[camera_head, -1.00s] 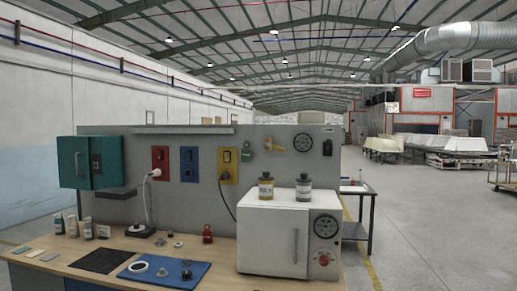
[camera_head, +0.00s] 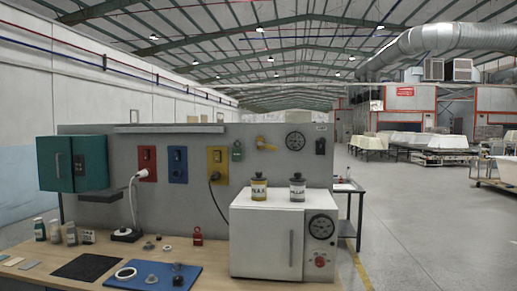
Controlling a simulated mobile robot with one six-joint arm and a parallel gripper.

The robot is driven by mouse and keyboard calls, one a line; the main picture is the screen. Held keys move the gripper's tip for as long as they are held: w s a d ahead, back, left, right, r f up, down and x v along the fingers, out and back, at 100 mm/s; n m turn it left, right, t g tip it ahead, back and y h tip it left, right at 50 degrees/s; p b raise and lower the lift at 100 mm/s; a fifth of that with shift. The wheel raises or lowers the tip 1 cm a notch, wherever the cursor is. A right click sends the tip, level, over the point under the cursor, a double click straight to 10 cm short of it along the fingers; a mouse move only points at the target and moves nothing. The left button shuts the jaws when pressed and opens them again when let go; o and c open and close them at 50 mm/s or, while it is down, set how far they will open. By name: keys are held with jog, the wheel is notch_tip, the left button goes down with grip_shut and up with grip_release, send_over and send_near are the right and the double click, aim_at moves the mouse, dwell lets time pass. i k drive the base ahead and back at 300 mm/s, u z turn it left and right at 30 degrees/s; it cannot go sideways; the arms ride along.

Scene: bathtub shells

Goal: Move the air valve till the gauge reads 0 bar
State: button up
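The air valve appears to be the yellow lever (camera_head: 266,143) on the grey back panel, right of the small green device. A round dark-faced gauge (camera_head: 295,141) is mounted just right of the lever on the panel. Its needle is too small to read. My gripper is not in view.
A wooden bench (camera_head: 215,258) holds the white oven (camera_head: 268,240) with two jars on top, a blue mat (camera_head: 153,276) with small parts, and several bottles. A green cabinet (camera_head: 72,163) hangs at left. The floor to the right is open.

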aim_at(266, 145)
jog(key=u, duration=0.05)
jog(key=i, duration=0.95)
